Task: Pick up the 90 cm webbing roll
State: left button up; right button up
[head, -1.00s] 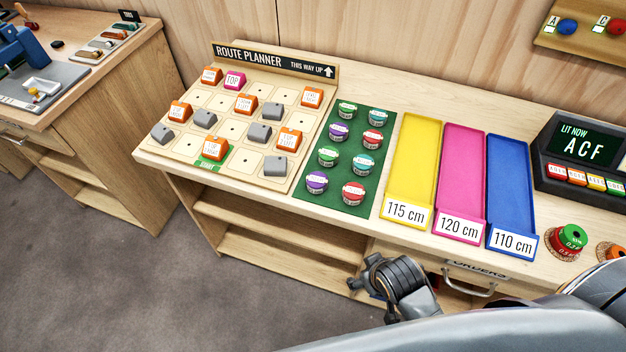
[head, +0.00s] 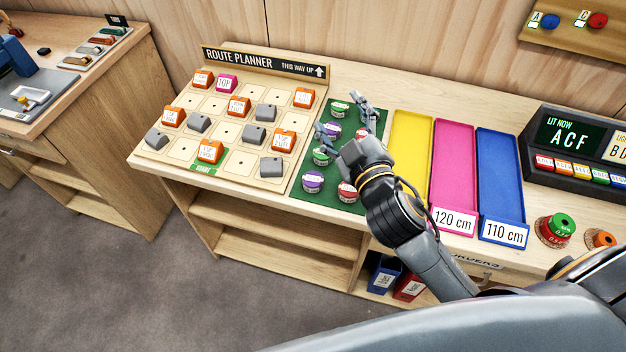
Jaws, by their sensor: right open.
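Several small webbing rolls stand on a green mat (head: 298,196) on the workbench. I see a green roll (head: 340,109) at the back, a purple roll (head: 333,131), another green roll (head: 321,157), a purple roll (head: 312,181) and a red roll (head: 346,191) at the front. Their labels are too small to read, so I cannot tell which is 90 cm. My right gripper (head: 343,117) is open and empty over the mat, fingers spread above the back rolls. It hides part of the right column, including the teal roll. My left gripper is not in view.
The route planner board (head: 226,127) with orange and grey blocks lies left of the mat. Yellow (head: 411,135), pink (head: 457,160) and blue (head: 501,170) trays lie to the right. A stacked red and green spool (head: 558,228) and the lit display box (head: 570,140) stand further right.

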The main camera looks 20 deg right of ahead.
jog(key=s+a+r+n+g+y, duration=0.1)
jog(key=s+a+r+n+y, duration=0.2)
jog(key=a+r+n+y, duration=1.25)
jog(key=s+a+f+n+g+y, duration=0.35)
jog(key=s+f+n+g, duration=0.2)
jog(key=n+g, duration=0.75)
jog(key=n+h, duration=0.7)
jog(key=h, duration=1)
send_near(314, 179)
jog(key=f+p, duration=0.1)
jog(key=w+f, duration=0.1)
jog(key=f, duration=0.1)
jog(key=shift+a+f+g+p, duration=0.1)
jog(key=shift+f+g+p, duration=0.2)
jog(key=shift+f+p, duration=0.1)
jog(key=x, duration=0.1)
jog(key=p+x, duration=0.1)
jog(key=x, duration=0.1)
jog(key=p+x, duration=0.1)
jog(key=shift+w+a+f, duration=0.2)
jog(key=shift+w+a, duration=0.15)
jog(key=shift+a, duration=0.05)
jog(key=shift+w+f, duration=0.1)
jog(key=shift+f, duration=0.15)
jog(key=c, duration=1.2)
